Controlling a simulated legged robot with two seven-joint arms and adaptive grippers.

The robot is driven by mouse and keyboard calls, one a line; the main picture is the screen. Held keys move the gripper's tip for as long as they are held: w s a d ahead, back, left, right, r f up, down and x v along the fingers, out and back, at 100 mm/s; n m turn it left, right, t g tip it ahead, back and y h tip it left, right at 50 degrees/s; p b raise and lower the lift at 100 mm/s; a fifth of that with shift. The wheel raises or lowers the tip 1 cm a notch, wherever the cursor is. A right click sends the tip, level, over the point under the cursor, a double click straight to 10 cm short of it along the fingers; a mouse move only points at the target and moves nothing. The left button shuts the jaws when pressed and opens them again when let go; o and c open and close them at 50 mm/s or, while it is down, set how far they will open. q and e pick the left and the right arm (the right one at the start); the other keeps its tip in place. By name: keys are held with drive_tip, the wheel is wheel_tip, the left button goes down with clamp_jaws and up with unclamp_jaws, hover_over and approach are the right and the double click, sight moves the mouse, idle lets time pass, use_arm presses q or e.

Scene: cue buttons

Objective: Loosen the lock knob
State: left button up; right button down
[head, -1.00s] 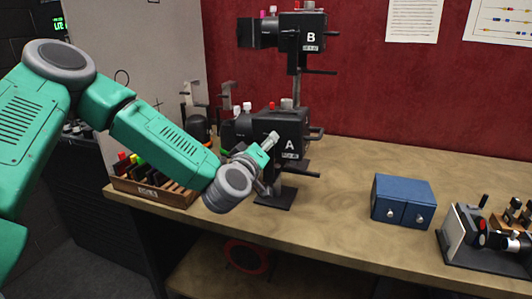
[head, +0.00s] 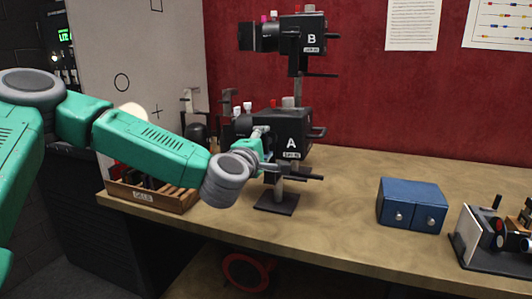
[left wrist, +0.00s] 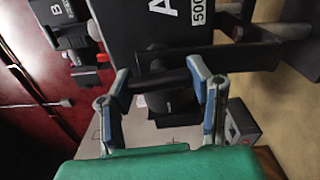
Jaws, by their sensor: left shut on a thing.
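Black unit A (head: 290,130) sits low on an upright post above a dark base plate (head: 277,204). My left gripper (head: 270,154) reaches its underside from the left. In the left wrist view its two grey-blue fingers (left wrist: 159,76) stand on either side of a dark bar of the lock knob (left wrist: 160,82), below the housing of A (left wrist: 140,32). The fingers are shut on this knob. A round dark part (left wrist: 172,101) shows just behind the bar. The gripper hides part of the knob in the head view. My right gripper is out of view.
Unit B (head: 302,38) is higher on the same post. A wooden box (head: 150,197) of dark items is at the table's left edge. A blue two-drawer box (head: 411,203) and a small device (head: 490,240) stand at right. The table's middle is clear.

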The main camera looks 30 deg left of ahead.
use_arm(q)
drive_tip(key=shift+f+n+b, duration=0.3)
drive_tip(key=shift+n+b, duration=0.35)
drive_tip(key=shift+n, duration=0.25)
drive_tip(key=shift+f, duration=0.1)
drive_tip(key=o, duration=1.2)
drive_tip(key=shift+s, duration=0.1)
drive_tip(key=shift+a, duration=0.15)
drive_tip(key=v, duration=0.7)
drive_tip(key=shift+s, duration=0.2)
drive_tip(key=shift+f, duration=0.1)
